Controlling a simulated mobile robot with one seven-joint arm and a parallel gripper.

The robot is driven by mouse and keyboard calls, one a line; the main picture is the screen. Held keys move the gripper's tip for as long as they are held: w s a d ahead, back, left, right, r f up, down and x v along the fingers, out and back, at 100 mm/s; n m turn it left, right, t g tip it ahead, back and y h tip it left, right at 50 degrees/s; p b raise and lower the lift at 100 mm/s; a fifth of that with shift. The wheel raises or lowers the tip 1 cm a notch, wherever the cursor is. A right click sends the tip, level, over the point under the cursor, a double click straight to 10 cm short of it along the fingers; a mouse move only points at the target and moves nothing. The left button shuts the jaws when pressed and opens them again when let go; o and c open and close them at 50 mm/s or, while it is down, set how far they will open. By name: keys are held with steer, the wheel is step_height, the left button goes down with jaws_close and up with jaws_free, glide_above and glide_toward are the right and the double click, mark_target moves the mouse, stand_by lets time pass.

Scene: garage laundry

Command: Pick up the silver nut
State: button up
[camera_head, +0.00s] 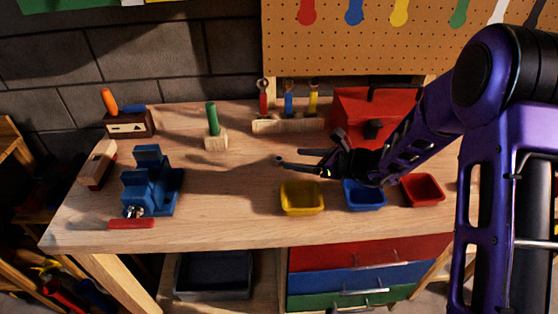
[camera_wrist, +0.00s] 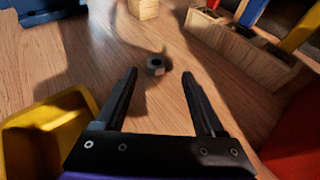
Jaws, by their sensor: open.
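The silver nut (camera_wrist: 155,66) lies on the wooden workbench (camera_head: 230,225).
Yellow (camera_head: 302,198), blue (camera_head: 364,196) and red (camera_head: 423,189) bins line the front right. A red toolbox (camera_head: 350,108) and a wooden tool rack (camera_head: 270,126) stand behind. A block with a green-handled tool (camera_head: 212,119) and a blue vise (camera_head: 150,185) stand left.

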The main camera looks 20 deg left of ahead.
mark_target(280, 159)
steer(key=x, duration=0.5)
steer(key=shift+s, duration=0.35)
jaws_close()
